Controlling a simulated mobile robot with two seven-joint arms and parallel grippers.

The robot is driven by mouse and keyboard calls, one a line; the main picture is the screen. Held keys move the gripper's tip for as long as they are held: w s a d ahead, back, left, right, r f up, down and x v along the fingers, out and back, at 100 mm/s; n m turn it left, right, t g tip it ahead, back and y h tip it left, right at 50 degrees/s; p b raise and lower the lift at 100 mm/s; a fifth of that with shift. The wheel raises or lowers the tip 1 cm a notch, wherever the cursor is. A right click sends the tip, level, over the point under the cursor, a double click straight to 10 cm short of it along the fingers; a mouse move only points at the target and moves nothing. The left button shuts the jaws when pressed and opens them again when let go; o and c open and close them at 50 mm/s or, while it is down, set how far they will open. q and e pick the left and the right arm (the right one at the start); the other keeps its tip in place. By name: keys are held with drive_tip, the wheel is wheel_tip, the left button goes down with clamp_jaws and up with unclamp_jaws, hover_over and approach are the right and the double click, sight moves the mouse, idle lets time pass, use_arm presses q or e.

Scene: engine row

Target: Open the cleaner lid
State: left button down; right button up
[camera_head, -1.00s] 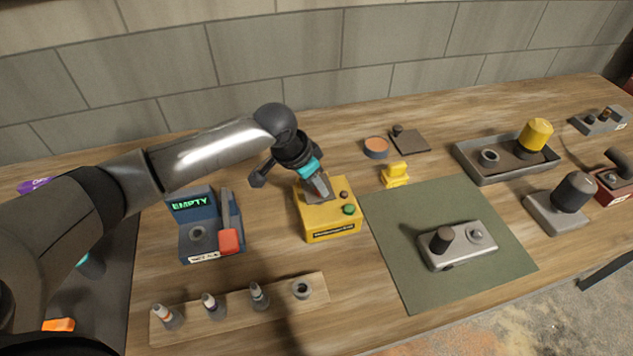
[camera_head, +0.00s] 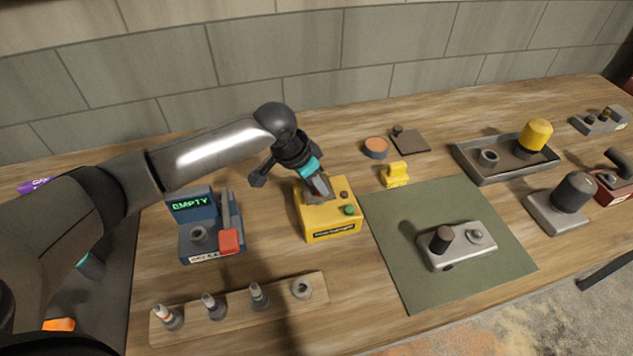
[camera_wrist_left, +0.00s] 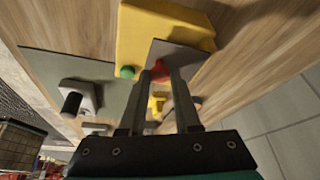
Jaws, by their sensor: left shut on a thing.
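The cleaner is a yellow box (camera_head: 332,222) with a dark label, a green button and a small dark knob, standing left of the green mat. It also shows in the wrist view (camera_wrist_left: 135,35). A grey lid plate (camera_wrist_left: 185,57) lies over part of its top, with a red knob (camera_wrist_left: 160,71) on it. My left gripper (camera_head: 321,190) reaches down onto the box from the back left. Its fingers are shut on the red knob, seen between the tips in the wrist view. The fingers hide much of the lid in the head view, so I cannot tell its tilt.
A blue device (camera_head: 198,240) reading EMPTY, with a red-ended lever, stands left. A wooden rack (camera_head: 238,308) with several small bottles is in front. The green mat (camera_head: 400,275) holds a grey metal part (camera_head: 460,244). A yellow piece (camera_head: 396,174) stands behind it.

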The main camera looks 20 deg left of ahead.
use_arm(q)
drive_tip(key=shift+w+a+r+g+h+p, duration=0.2)
drive_tip(key=shift+r+g+h+p, duration=0.15)
drive_tip(key=shift+p, duration=0.15)
drive_tip(key=shift+w+r+n+g+h+p, duration=0.25)
drive_tip(key=shift+n+g+p, duration=0.05)
drive_tip(key=shift+g+p, duration=0.05)
drive_tip(key=shift+w+a+r+g+h, duration=0.25)
drive_tip(key=shift+w+g+h, duration=0.1)
drive_tip(key=shift+g, duration=0.25)
drive_tip(key=b, duration=0.1)
drive_tip(key=g+h+b, duration=0.1)
drive_tip(key=shift+w+a+r+b, duration=0.1)
drive_tip(key=shift+w+a+b, duration=0.15)
drive_tip(key=shift+w+b, duration=0.15)
drive_tip(key=w+g+h+b, duration=0.1)
drive_tip(key=b, duration=0.3)
drive_tip(key=shift+a+r+n+g+b, duration=0.35)
drive_tip(key=shift+a+r+n+g, duration=0.05)
